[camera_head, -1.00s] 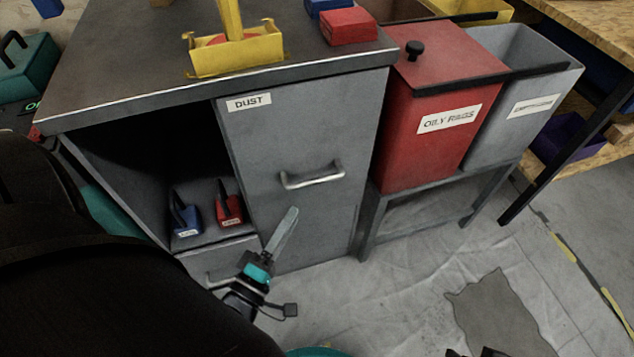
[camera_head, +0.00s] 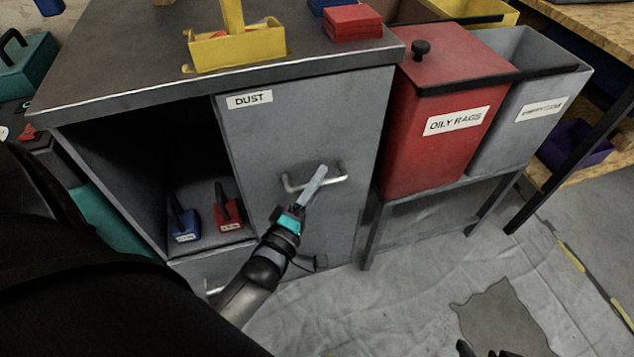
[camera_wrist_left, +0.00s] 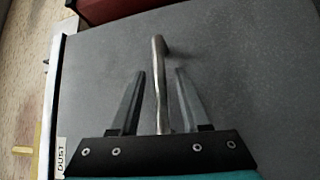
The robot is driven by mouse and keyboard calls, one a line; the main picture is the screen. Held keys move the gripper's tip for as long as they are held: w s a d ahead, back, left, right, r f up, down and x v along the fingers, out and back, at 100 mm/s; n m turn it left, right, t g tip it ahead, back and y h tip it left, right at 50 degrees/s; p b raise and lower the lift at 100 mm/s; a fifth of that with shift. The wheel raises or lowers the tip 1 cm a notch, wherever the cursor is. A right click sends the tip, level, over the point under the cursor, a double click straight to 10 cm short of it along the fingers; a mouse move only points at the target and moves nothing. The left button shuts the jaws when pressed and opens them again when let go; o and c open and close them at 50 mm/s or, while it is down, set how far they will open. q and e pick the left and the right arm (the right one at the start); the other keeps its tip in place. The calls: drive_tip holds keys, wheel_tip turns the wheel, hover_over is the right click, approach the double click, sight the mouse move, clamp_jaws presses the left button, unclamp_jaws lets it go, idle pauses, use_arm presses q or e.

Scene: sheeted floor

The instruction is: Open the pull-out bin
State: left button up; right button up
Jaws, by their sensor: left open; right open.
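The pull-out bin is a grey front panel (camera_head: 300,120) labelled DUST, closed flush in the grey cabinet. Its metal bar handle (camera_head: 336,180) sits on the middle of the panel. My left gripper (camera_head: 322,172) is at the handle. In the left wrist view, my left gripper (camera_wrist_left: 160,75) is open, with one finger on each side of the handle bar (camera_wrist_left: 159,85) and a gap to both. My right gripper (camera_head: 480,350) shows only partly at the bottom edge of the head view.
A red OILY RAGS bin (camera_head: 440,120) and a grey bin (camera_head: 525,100) stand on a low stand to the right. A yellow tray (camera_head: 238,52) and red block (camera_head: 352,22) sit on the cabinet top. Sheeted floor (camera_head: 400,290) before the panel is clear.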

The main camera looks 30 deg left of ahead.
use_arm(q)
clamp_jaws()
idle(1.4)
